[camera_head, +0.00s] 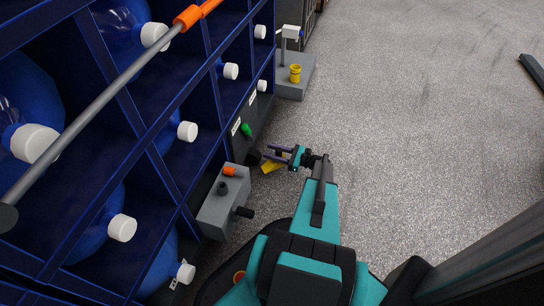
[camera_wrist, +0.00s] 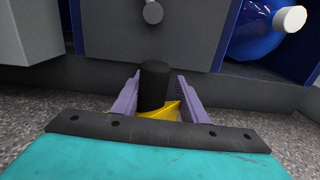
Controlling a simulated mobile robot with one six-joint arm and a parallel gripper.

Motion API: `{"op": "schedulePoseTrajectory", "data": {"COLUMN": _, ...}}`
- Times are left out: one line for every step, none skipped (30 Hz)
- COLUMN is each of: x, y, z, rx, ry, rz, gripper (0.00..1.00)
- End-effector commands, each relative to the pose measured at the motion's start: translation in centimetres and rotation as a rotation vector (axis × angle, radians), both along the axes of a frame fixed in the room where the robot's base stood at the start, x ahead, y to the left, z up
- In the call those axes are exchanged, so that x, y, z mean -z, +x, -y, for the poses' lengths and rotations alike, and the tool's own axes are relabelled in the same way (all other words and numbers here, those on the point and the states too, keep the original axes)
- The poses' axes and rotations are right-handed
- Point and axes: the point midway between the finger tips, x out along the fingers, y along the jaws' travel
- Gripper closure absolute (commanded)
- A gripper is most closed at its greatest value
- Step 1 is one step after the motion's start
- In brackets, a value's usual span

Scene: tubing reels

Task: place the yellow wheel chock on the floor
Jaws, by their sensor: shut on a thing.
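My gripper (camera_head: 272,155) is stretched out low in front of the blue rack's dark base. Its purple fingers are closed on the yellow wheel chock (camera_head: 271,167), which also shows between them in the wrist view (camera_wrist: 172,110). A black cylinder (camera_wrist: 154,85) stands up between the fingers, just above the yellow. I cannot tell if it belongs to the chock. The chock is close over the speckled grey floor (camera_head: 400,130); whether it touches is unclear. Its underside is hidden.
The blue rack (camera_head: 150,140) with several blue bottles fills the left. A grey box (camera_head: 223,205) with black knobs and an orange part stands beside the gripper. A grey stand with a yellow cup (camera_head: 295,73) is farther back. The floor to the right is open.

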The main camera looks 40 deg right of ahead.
Motion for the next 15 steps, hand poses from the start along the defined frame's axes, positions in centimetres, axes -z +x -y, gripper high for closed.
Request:
{"op": "schedulePoseTrajectory", "data": {"x": -0.05, "y": 0.15, "z": 0.12, "rx": 0.000, "ry": 0.000, "rz": 0.001, "gripper": 0.92}}
{"op": "schedulePoseTrajectory", "data": {"x": -0.08, "y": 0.17, "z": 0.13, "rx": 0.000, "ry": 0.000, "rz": 0.001, "gripper": 0.92}}
{"op": "schedulePoseTrajectory", "data": {"x": -0.11, "y": 0.17, "z": 0.13, "rx": 0.000, "ry": 0.000, "rz": 0.001, "gripper": 0.92}}
{"op": "schedulePoseTrajectory", "data": {"x": -0.13, "y": 0.15, "z": 0.12, "rx": 0.000, "ry": 0.000, "rz": 0.001, "gripper": 0.92}}
{"op": "schedulePoseTrajectory", "data": {"x": -0.14, "y": 0.14, "z": 0.11, "rx": 0.000, "ry": 0.000, "rz": 0.001, "gripper": 0.92}}
{"op": "schedulePoseTrajectory", "data": {"x": -0.14, "y": 0.13, "z": 0.12, "rx": 0.000, "ry": 0.000, "rz": 0.001, "gripper": 0.92}}
{"op": "schedulePoseTrajectory", "data": {"x": -0.14, "y": 0.12, "z": 0.12, "rx": 0.000, "ry": 0.000, "rz": 0.001, "gripper": 0.92}}
{"op": "schedulePoseTrajectory", "data": {"x": -0.13, "y": 0.11, "z": 0.13, "rx": 0.000, "ry": 0.000, "rz": 0.001, "gripper": 0.92}}
{"op": "schedulePoseTrajectory", "data": {"x": -0.13, "y": 0.11, "z": 0.13, "rx": 0.000, "ry": 0.000, "rz": 0.001, "gripper": 0.92}}
{"op": "schedulePoseTrajectory", "data": {"x": -0.11, "y": 0.13, "z": 0.15, "rx": 0.000, "ry": 0.000, "rz": 0.001, "gripper": 0.92}}
{"op": "schedulePoseTrajectory", "data": {"x": -0.08, "y": 0.18, "z": 0.20, "rx": 0.000, "ry": 0.000, "rz": 0.001, "gripper": 0.92}}
{"op": "schedulePoseTrajectory", "data": {"x": -0.02, "y": 0.32, "z": 0.30, "rx": 0.000, "ry": 0.000, "rz": 0.001, "gripper": 0.92}}
{"op": "schedulePoseTrajectory", "data": {"x": 0.02, "y": 0.46, "z": 0.41, "rx": 0.000, "ry": 0.000, "rz": 0.001, "gripper": 0.92}}
{"op": "schedulePoseTrajectory", "data": {"x": 0.07, "y": 0.67, "z": 0.55, "rx": 0.000, "ry": 0.000, "rz": 0.001, "gripper": 0.92}}
{"op": "schedulePoseTrajectory", "data": {"x": 0.15, "y": 1.00, "z": 0.78, "rx": 0.000, "ry": 0.000, "rz": 0.001, "gripper": 0.92}}
